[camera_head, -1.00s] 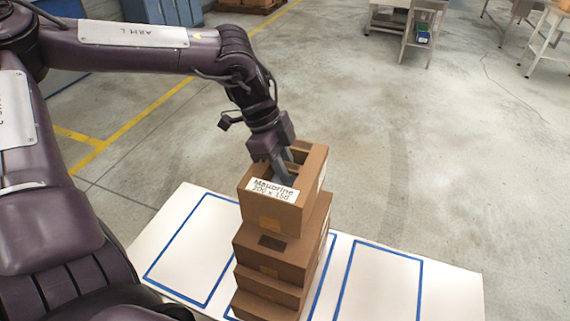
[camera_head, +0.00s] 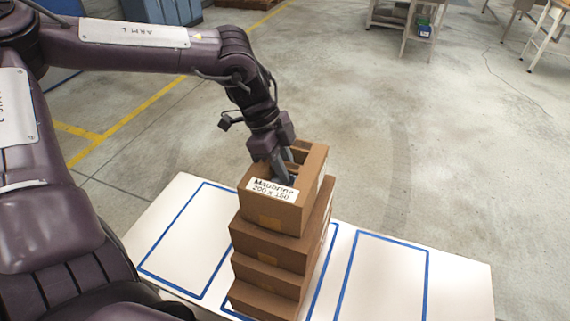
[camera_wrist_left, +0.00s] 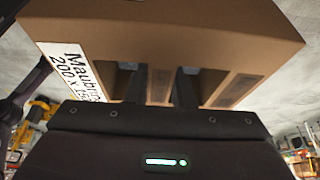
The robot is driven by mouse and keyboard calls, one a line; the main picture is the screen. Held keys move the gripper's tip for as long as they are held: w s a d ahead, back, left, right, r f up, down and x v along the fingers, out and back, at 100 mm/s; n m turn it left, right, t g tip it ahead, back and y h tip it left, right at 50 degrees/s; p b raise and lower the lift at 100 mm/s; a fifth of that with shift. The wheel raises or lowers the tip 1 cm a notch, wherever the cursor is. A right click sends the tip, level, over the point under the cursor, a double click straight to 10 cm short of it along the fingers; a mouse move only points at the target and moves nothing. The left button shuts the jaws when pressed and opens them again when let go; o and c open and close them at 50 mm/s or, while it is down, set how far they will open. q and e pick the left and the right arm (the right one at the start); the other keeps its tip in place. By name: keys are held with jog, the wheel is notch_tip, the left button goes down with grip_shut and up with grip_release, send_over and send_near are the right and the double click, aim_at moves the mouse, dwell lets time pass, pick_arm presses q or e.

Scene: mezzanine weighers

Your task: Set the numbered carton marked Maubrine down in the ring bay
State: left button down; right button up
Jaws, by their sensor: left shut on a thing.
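The brown carton labelled Maubrine (camera_head: 268,214) is at the top of a stack of brown cartons (camera_head: 270,247). I cannot tell if it rests on them or hangs just above. My left gripper (camera_head: 282,172) reaches down into its top and is shut on it. In the left wrist view the carton (camera_wrist_left: 225,42) fills the top, with the gripper fingers (camera_wrist_left: 162,86) at two openings in it. The stack stands on a white platform (camera_head: 462,290) with blue-outlined bays. No ring mark shows; the middle bay is largely hidden by the stack. My right gripper is out of view.
The left bay (camera_head: 188,245) and right bay (camera_head: 383,285) look empty. The platform's front edge is out of frame. Grey floor (camera_head: 440,170) lies open behind and to the right. Workbenches (camera_head: 405,25) stand far back; blue cabinets (camera_head: 165,10) are at the back left.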

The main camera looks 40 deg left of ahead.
pick_arm(q)
jog(key=shift+f, duration=0.2)
dwell(0.5)
jog(key=c, duration=1.2)
grip_release()
jog(key=shift+o, duration=0.2)
jog(key=b+v, duration=0.1)
jog(key=v, duration=0.7)
jog(key=shift+b, duration=0.4)
jog(key=shift+d+f, duration=0.1)
